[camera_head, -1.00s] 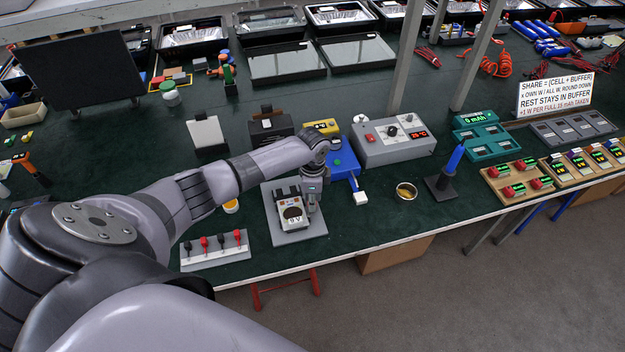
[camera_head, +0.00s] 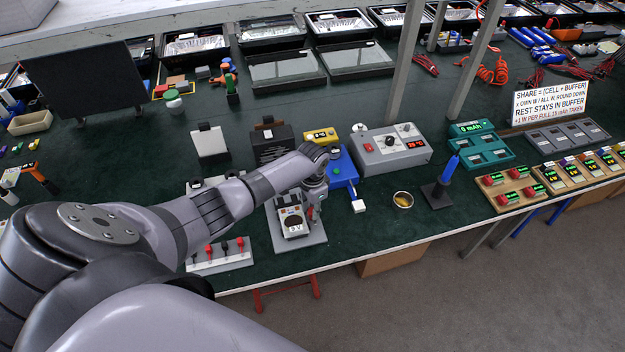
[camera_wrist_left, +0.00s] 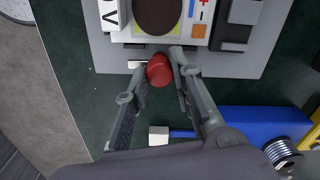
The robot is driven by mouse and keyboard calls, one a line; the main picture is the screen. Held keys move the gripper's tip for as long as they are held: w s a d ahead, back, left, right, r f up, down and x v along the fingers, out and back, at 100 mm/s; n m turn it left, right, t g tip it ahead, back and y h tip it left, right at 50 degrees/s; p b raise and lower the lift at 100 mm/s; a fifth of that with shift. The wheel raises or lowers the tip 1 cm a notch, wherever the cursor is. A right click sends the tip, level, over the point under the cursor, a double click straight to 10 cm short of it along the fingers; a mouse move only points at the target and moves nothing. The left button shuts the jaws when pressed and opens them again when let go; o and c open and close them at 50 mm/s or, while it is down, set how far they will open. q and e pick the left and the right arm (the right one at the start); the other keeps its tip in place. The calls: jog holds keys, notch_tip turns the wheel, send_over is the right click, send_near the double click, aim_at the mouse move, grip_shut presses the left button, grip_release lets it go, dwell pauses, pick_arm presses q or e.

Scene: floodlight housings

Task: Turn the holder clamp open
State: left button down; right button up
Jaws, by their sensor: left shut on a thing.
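The holder is a grey plate (camera_head: 312,237) near the table's front edge, with a white meter-like device (camera_head: 292,222) on it. In the left wrist view the plate (camera_wrist_left: 262,58) and the device's face with a dark round dial (camera_wrist_left: 158,14) show at the top. The clamp's red knob (camera_wrist_left: 159,70) stands at the plate's edge, beside the device. My left gripper (camera_wrist_left: 161,68) is shut on the red knob, one finger on each side. In the head view my left gripper (camera_head: 315,203) is at the right side of the device. My right gripper is not in view.
A blue box (camera_head: 342,167) with a white-tipped lever stands just right of my wrist. A grey control box (camera_head: 390,150) is behind it. A small round tin (camera_head: 403,200) sits to the right. A strip with red and black plugs (camera_head: 220,258) lies under my forearm.

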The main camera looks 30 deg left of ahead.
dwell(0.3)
pick_arm(q)
jog(key=c, duration=1.4)
grip_release()
notch_tip(320, 180, up, 12)
